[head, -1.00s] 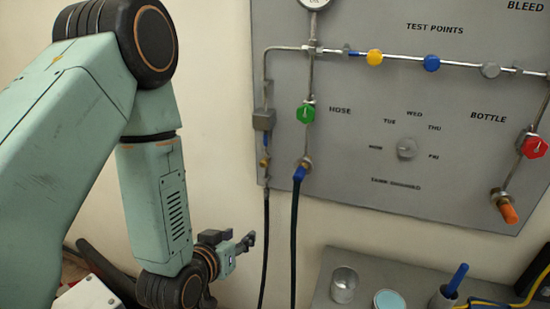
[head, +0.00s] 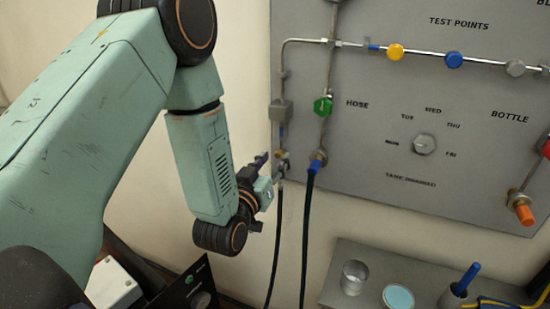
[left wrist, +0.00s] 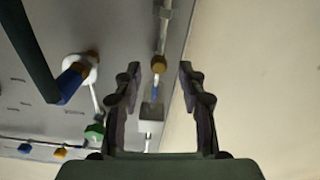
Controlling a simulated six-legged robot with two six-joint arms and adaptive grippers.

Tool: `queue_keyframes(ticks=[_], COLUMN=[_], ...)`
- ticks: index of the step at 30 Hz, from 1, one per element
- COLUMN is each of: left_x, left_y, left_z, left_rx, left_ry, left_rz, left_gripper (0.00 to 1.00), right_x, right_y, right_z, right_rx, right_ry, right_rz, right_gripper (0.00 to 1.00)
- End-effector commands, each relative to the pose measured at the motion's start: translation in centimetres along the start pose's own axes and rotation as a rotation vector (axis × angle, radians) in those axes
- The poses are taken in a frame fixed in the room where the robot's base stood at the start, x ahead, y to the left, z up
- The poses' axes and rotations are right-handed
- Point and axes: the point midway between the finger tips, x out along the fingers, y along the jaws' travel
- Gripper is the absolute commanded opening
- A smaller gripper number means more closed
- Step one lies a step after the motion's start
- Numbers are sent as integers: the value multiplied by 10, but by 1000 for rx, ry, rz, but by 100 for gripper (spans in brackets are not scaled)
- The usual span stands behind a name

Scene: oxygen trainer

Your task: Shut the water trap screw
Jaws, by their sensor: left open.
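The water trap is a small grey box (head: 281,112) on the left pipe of the panel, with a blue band below it. Its small brass screw (head: 282,155) is under the band, partly crowded by my gripper in the head view. In the left wrist view the brass screw (left wrist: 158,64) shows between the fingertips, with the blue band and grey box (left wrist: 151,115) below it in the picture. My left gripper (head: 276,172) is open around the line of the screw; contact cannot be told. My right gripper is not in view.
A black hose hangs below the trap, and another hose with a blue fitting (head: 317,160) hangs just right of it. A green valve (head: 322,106) sits above that fitting. A grey shelf (head: 335,290) with a metal cup (head: 354,278) stands lower right.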

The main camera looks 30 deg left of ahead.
Motion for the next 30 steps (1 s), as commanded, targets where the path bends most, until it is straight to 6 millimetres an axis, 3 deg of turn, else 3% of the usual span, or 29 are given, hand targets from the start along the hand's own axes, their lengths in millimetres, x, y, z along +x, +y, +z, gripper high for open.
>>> queue_keyframes(ticks=[5, 13, 27, 30], left_x=[11, 12, 12, 11], left_y=[1, 1, 1, 1], left_z=[0, 0, 0, 0], left_rx=[0, 0, 0, 0], left_ry=[0, -1, -1, -1], left_rz=[2, 2, 2, 2], left_gripper=[41, 40, 0, 0], right_x=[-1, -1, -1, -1], right_y=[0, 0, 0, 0], right_z=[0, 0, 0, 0], right_rx=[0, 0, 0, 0], right_ry=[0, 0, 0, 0], right_rz=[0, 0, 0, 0], right_gripper=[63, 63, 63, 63])
